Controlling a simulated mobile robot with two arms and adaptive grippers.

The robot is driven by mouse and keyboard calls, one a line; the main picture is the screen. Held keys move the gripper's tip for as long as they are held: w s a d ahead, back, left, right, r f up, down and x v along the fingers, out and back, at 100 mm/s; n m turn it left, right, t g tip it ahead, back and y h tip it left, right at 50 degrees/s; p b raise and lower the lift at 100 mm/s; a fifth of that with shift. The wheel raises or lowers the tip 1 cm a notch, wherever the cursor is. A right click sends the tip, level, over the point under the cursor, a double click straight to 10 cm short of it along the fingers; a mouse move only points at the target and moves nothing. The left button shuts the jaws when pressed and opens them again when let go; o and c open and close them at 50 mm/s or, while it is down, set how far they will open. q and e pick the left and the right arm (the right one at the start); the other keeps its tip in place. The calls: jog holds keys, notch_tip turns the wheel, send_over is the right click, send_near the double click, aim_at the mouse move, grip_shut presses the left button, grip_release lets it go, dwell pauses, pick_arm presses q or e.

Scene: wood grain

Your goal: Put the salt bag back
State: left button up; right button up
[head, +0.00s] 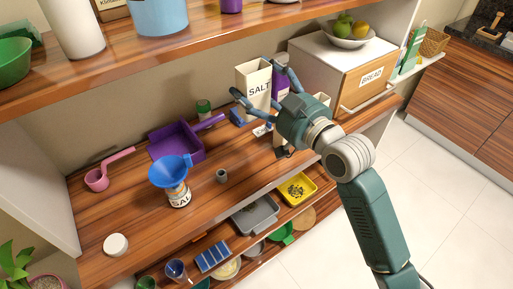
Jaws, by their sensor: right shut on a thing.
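The salt bag (252,86) is a cream, open-topped box-like bag with the word SALT on it. It stands upright at the back of the middle shelf, left of the bread box. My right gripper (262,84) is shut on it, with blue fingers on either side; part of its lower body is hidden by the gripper. A salt jar (180,197) with a blue funnel (169,171) in its top stands at the front left of the same shelf. My left gripper is not in view.
A purple dustpan-like tray (176,143), a pink ladle (98,178), a small grey cup (222,175) and a white lid (115,244) lie on the shelf (140,205). The bread box (352,82) stands to the right. An upper shelf (180,40) overhangs the back.

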notch_tip(320, 180, down, 18)
jog(key=shift+d+b, duration=0.15)
jog(key=shift+b, duration=0.2)
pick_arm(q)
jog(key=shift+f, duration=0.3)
pick_arm(e)
jog(key=shift+f, duration=0.15)
jog(key=o, duration=1.2)
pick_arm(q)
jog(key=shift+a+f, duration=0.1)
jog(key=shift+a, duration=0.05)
